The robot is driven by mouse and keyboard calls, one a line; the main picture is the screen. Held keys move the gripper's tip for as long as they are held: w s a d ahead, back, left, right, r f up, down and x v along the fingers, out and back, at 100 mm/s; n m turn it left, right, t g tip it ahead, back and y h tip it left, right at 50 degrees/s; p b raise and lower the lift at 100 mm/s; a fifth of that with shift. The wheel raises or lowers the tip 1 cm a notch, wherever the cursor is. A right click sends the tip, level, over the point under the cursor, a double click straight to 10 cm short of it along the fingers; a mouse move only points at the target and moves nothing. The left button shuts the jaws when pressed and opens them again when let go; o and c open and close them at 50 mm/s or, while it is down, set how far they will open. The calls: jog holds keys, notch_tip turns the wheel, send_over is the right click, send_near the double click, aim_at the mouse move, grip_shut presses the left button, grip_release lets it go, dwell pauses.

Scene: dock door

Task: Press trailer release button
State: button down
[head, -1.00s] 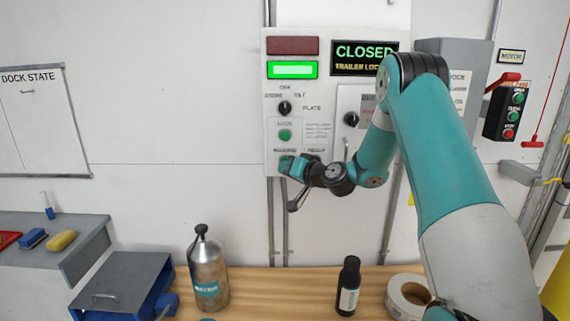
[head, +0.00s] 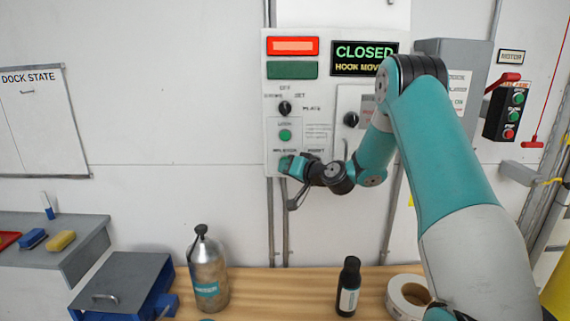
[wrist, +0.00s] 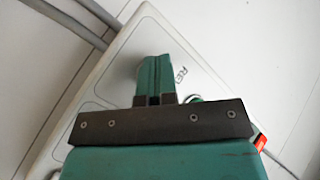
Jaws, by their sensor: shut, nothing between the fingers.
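The white control panel (head: 315,130) is on the wall. My gripper (head: 285,163) is at its lower left, under small lettering that seems to read release. The fingers are shut with nothing between them, and their tips are at the panel face. The release button is hidden behind the fingers, so contact cannot be seen directly. In the wrist view the shut fingers (wrist: 155,72) point at the panel (wrist: 125,50) beside the letters "RE". The upper red lamp (head: 292,46) is lit and the green lamp (head: 292,70) is dark. The display (head: 364,58) reads CLOSED, with a second line like HOOK MOVING.
A green lock button (head: 285,135) and a black selector knob (head: 284,108) sit above my gripper. A metal bottle (head: 208,275), a dark bottle (head: 348,287) and a tape roll (head: 408,296) stand on the wooden bench below. A pushbutton box (head: 508,111) hangs at right.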

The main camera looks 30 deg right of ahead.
jog(key=shift+s, duration=0.1)
jog(key=shift+s+a+b, duration=0.45)
jog(key=shift+s+b, duration=0.15)
jog(key=shift+b, duration=0.05)
jog(key=s+a+b, duration=0.2)
jog(key=s+b, duration=0.1)
jog(key=s, duration=0.1)
jog(key=shift+s+a, duration=0.1)
jog(key=shift+a, duration=0.3)
dwell(0.4)
